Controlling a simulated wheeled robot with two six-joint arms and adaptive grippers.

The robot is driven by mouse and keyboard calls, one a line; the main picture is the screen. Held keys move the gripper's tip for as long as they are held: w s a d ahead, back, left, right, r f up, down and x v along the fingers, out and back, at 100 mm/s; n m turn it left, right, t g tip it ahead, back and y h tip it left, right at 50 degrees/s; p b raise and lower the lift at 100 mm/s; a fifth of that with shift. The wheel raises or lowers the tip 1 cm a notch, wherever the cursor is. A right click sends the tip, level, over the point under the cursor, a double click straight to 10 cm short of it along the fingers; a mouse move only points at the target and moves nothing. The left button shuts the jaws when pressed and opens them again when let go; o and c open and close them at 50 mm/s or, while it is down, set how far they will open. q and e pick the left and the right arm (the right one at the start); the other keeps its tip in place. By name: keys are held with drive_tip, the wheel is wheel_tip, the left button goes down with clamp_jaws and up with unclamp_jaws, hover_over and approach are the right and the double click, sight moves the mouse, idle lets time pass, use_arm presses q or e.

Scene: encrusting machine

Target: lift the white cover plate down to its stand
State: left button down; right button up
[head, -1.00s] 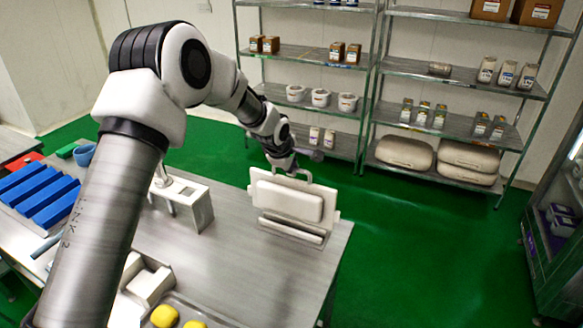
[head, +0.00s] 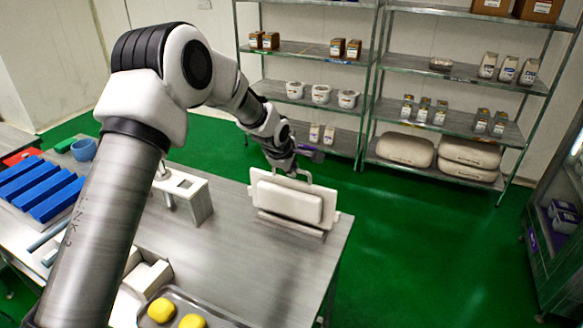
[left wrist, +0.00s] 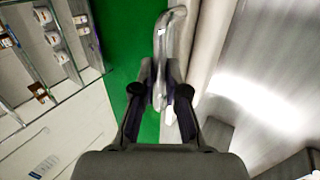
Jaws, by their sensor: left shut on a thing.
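The white cover plate (head: 288,204) stands upright at the far right end of the metal table in the head view, with a raised panel on its face and a handle on top. Its pale stand (head: 300,231) is directly below. The plate's lower edge meets or overlaps the stand; whether it is seated I cannot tell. My left gripper (head: 287,172) is shut on the handle. In the left wrist view, the fingers (left wrist: 160,82) close around the handle (left wrist: 171,45), with the plate (left wrist: 208,45) beside it. My right gripper is not in view.
A white machine part (head: 188,192) stands left of the plate on the table (head: 240,260). Blue bars (head: 45,190) lie at the left. A tray with yellow pieces (head: 162,310) is at the front. Shelves (head: 310,105) stand behind, across green floor. Bare table lies in front of the stand.

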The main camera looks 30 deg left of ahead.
use_arm(q)
drive_tip(key=shift+f+b, duration=0.85)
drive_tip(key=shift+f, duration=0.35)
drive_tip(key=shift+w, duration=0.1)
drive_tip(key=c, duration=1.1)
unclamp_jaws()
drive_tip(key=shift+r, duration=0.1)
drive_tip(key=shift+o, duration=0.9)
drive_tip(key=shift+v, duration=1.1)
drive_tip(key=shift+b+v, duration=0.55)
drive_tip(key=shift+v, duration=2.15)
